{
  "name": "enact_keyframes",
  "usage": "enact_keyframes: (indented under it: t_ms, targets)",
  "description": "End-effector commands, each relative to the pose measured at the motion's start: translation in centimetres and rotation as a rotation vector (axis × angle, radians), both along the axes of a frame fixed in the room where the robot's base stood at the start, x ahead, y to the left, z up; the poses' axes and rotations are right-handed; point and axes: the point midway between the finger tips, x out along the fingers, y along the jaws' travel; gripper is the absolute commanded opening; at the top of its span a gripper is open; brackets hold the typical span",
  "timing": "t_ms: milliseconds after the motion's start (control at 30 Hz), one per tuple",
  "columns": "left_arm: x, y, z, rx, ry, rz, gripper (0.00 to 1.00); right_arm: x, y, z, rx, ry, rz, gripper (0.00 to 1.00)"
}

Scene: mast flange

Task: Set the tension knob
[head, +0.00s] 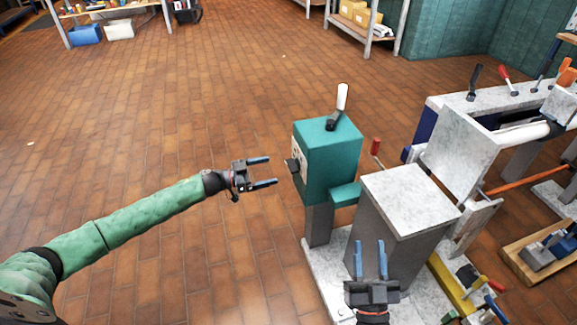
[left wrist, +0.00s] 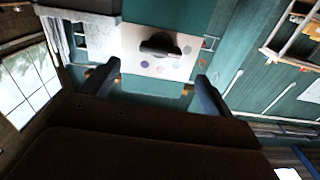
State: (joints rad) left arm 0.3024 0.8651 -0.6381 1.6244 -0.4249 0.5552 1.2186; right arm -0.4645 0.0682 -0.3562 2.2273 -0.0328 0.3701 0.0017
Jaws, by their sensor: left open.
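The tension knob (head: 293,165) is a dark knob on the left face of a teal box (head: 328,148). In the left wrist view the dark knob (left wrist: 160,45) sits on a pale plate (left wrist: 135,64) with small coloured dots. My left gripper (head: 266,172) is open and empty, left of the knob and apart from it, its fingers pointing towards it. In the left wrist view its two fingers (left wrist: 153,85) stand wide apart, below the knob in the picture. My right gripper (head: 371,260) is open, with a gap between its blue fingers, in front of the grey block.
A white-handled lever (head: 341,102) stands on top of the teal box. A grey block with a pale top (head: 408,198) and a red-handled lever (head: 375,148) are to its right. A larger machine (head: 480,125) stands further right. The tiled floor left of the box is clear.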

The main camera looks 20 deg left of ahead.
Motion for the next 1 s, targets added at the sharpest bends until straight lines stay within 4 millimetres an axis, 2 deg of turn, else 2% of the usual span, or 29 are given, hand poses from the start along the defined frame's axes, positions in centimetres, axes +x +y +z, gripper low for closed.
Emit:
enact_keyframes:
  t_ms: [267, 500, 700, 1000]
  targets:
    - [0.8, -1.1, 0.0, -0.025, 0.036, 0.002, 0.87, -0.2, -0.1, 1.0, 0.009, -0.035, -0.002, 0.36]
    - [2.8, -4.0, 0.0, -0.026, 0.035, 0.002, 0.87, -1.2, -0.5, 4.0, 0.035, -0.138, -0.008, 0.36]
    - [4.0, -5.8, 0.0, -0.025, 0.035, 0.004, 0.87, -2.0, -0.8, 6.2, 0.053, -0.211, -0.011, 0.36]
    - [4.4, -6.5, 0.0, -0.023, 0.036, 0.004, 0.87, -2.4, -0.9, 7.0, 0.059, -0.241, -0.013, 0.36]
